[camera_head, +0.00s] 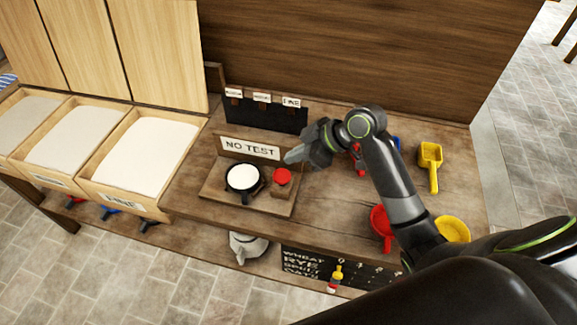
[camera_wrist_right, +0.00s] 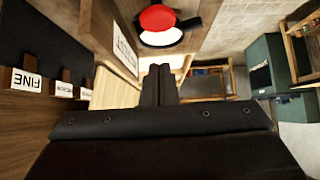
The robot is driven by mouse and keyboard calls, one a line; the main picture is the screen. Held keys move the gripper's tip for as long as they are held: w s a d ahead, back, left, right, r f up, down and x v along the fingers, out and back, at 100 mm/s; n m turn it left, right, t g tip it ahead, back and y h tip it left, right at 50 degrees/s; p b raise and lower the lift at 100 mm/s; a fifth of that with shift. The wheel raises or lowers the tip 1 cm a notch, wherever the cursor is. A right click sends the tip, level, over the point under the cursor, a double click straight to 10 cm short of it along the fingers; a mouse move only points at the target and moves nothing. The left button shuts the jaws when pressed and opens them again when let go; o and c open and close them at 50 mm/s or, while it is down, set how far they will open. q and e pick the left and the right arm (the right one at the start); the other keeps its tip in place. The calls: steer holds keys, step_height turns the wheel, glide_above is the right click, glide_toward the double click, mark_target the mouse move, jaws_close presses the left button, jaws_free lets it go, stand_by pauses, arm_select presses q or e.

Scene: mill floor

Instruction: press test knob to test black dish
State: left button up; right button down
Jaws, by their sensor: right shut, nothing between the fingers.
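The black dish (camera_head: 243,196) holds white stuff and sits on a wooden test stand (camera_head: 222,203). The red test knob (camera_head: 282,176) is on the stand just right of the dish. In the right wrist view the red knob (camera_wrist_right: 157,18) is at the top, with the dish (camera_wrist_right: 160,38) partly behind it. A sign reading "NO TEST" (camera_head: 249,148) stands behind them. My right gripper (camera_head: 290,158) is shut and empty, above and slightly behind the knob, apart from it. It also shows in the right wrist view (camera_wrist_right: 159,70). My left gripper is not in view.
Wooden bins of pale flour (camera_head: 147,150) stand at the left. A black board with labelled tags (camera_head: 266,114) is behind the sign. Yellow scoop (camera_head: 430,165), red scoop (camera_head: 381,224) and yellow scoop (camera_head: 452,229) lie on the right. A blackboard (camera_head: 312,267) and grey pot (camera_head: 245,246) are below.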

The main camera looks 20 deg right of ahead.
mark_target(288, 176)
steer(key=f, duration=0.1)
steer(key=a+f, duration=0.1)
steer(key=f, duration=0.1)
steer(key=w+f+p, duration=0.1)
steer(key=shift+a+f, duration=0.15)
steer(key=shift+f, duration=0.15)
steer(key=shift+s+f, duration=0.1)
steer(key=shift+f, duration=0.4)
step_height(288, 176, down, 2)
steer(key=shift+f+b, duration=0.25)
steer(key=shift+b, duration=0.55)
steer(key=shift+s+f, duration=0.1)
steer(key=shift+f, duration=0.05)
steer(key=shift+s+f, duration=0.1)
steer(key=shift+f, duration=0.05)
